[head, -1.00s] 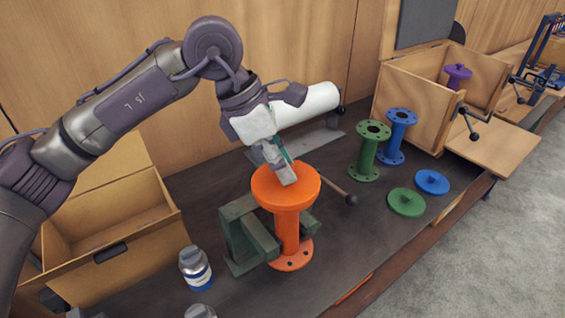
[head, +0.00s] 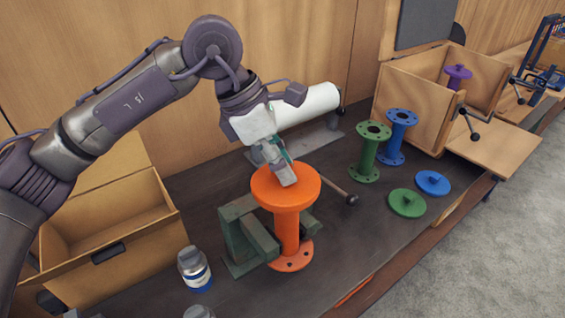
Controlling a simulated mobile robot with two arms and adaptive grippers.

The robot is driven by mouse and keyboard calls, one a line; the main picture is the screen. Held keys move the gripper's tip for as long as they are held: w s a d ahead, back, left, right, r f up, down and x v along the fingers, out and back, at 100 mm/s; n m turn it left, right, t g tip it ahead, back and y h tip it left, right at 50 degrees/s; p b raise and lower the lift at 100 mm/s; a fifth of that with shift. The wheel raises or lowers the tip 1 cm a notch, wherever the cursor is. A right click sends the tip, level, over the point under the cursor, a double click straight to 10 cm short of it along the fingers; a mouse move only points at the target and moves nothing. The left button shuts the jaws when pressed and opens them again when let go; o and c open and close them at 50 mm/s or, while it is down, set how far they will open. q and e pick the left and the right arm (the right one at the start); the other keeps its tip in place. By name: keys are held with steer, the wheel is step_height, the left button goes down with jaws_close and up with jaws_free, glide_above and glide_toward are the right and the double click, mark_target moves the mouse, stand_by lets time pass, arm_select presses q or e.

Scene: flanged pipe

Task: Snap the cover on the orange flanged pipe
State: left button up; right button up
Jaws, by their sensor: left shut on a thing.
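The orange flanged pipe (head: 288,235) stands upright on the dark bench, beside and partly in a green vise (head: 248,238). An orange disc, which looks like the cover (head: 304,186), lies at the pipe's top; from this angle I cannot tell whether it is snapped on. My left gripper (head: 284,178) points down onto the disc from above, with its fingertips at the disc's middle. It is shut, and its fingers hide the part they hold. My right gripper does not show.
Green (head: 369,152) and blue (head: 396,137) flanged pipes stand to the right, with a green cover (head: 406,203) and a blue cover (head: 433,183) lying before them. A white roll (head: 308,105) is behind my gripper. A bottle (head: 194,269) and an open wooden box (head: 110,240) are at left.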

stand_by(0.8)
arm_select(q)
steer(key=shift+f+b, duration=0.35)
steer(key=shift+b, duration=0.65)
stand_by(0.8)
stand_by(0.3)
steer(key=o, duration=1)
steer(key=shift+o, duration=0.5)
steer(key=o, duration=0.4)
